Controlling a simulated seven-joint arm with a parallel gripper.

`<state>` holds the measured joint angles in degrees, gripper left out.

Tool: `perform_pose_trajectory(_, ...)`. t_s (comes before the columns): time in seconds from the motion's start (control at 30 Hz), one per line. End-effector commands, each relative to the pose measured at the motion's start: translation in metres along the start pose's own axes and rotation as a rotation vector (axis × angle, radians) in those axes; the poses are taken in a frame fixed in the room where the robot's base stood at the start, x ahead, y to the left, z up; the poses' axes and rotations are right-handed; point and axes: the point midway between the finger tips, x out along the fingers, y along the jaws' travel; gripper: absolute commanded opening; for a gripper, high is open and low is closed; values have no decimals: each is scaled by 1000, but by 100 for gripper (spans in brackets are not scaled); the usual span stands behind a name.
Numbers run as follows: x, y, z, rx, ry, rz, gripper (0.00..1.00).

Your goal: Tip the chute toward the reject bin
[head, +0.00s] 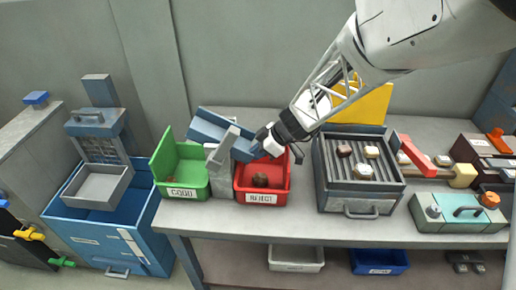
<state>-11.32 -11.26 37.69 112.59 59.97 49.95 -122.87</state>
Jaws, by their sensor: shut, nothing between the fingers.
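The blue chute (213,128) sits on a grey stand (222,178) between two bins. It is tilted, with its right end lower, over the red bin's side. The red bin (263,198) is labelled REJECT and holds a dark brown lump (260,180). The green bin (181,172) on the left is labelled GOOD and has a small brown piece in it. My gripper (262,146) is at the lower right end of the chute, above the red bin. Its fingers are shut and hold nothing. Whether they touch the chute cannot be told.
Right of the red bin stands a dark grilled tray (327,182) with several lumps and a front handle. A yellow panel (362,103) rises behind it. A green box (457,226) and red lever (416,154) are farther right. A blue cabinet (98,235) stands left of the table.

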Motion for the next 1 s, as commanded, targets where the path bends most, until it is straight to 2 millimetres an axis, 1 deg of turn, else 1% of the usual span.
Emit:
perform_pose_trajectory(0.2,8,0,3,0,0,0,0)
perform_pose_trajectory(0.4,11,0,4,0,0,0,0)
perform_pose_trajectory(0.83,11,0,5,2,-1,-2,0)
perform_pose_trajectory(1.0,5,0,4,1,-1,0,0)
